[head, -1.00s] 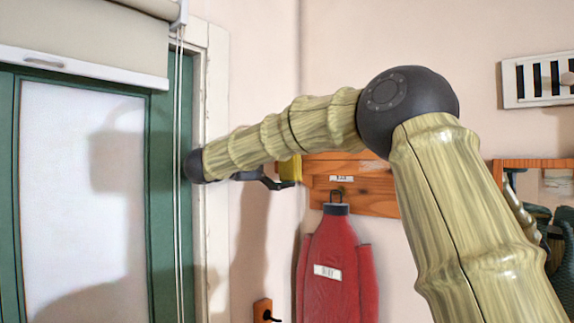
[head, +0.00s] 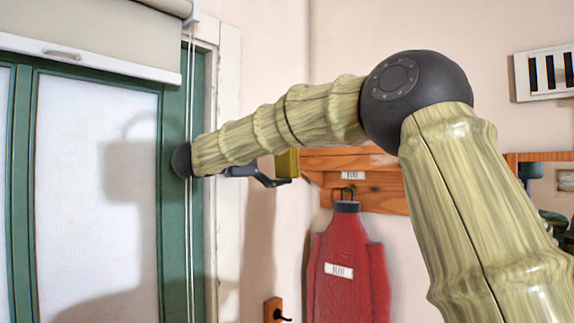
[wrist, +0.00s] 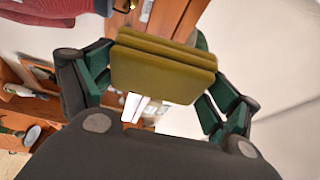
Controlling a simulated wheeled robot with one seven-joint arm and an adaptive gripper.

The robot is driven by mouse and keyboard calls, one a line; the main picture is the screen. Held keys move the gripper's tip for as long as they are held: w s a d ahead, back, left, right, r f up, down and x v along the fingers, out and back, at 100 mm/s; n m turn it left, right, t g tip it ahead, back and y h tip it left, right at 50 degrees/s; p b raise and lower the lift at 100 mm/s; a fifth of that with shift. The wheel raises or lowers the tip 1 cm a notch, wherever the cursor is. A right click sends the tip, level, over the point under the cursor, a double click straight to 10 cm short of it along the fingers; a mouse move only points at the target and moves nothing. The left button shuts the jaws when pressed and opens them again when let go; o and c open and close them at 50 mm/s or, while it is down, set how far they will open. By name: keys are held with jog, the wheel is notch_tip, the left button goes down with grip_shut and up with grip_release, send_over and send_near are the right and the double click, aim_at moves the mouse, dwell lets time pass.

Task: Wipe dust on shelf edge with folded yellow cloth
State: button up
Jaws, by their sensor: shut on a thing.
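My gripper (wrist: 163,72) is shut on the folded yellow cloth (wrist: 160,66), a thick olive-yellow pad held between the dark green fingers in the wrist view. In the head view the cloth (head: 288,163) shows as a small yellow block beside my gripper (head: 276,180), partly hidden by my arm. Behind it in the picture is a wooden wall board (head: 385,193) with a ledge (head: 350,151) along its top. I cannot tell whether the cloth touches the wood. No dust can be made out.
A red garment (head: 347,262) hangs from a hook under the board. A green-framed window or door (head: 98,150) with a blind and cords is at left. A white slatted panel (head: 545,73) is high right. Wooden shelving with items (wrist: 35,105) shows left in the wrist view.

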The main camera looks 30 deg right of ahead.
jog(key=shift+a+f, duration=0.1)
jog(key=shift+a, duration=0.1)
jog(key=shift+s+a+b, duration=0.25)
jog(key=shift+a+b, duration=0.25)
jog(key=shift+b, duration=0.2)
jog(key=shift+s+a+b, duration=0.35)
jog(key=shift+a+b, duration=0.05)
jog(key=shift+a, duration=0.4)
jog(key=shift+d, duration=0.1)
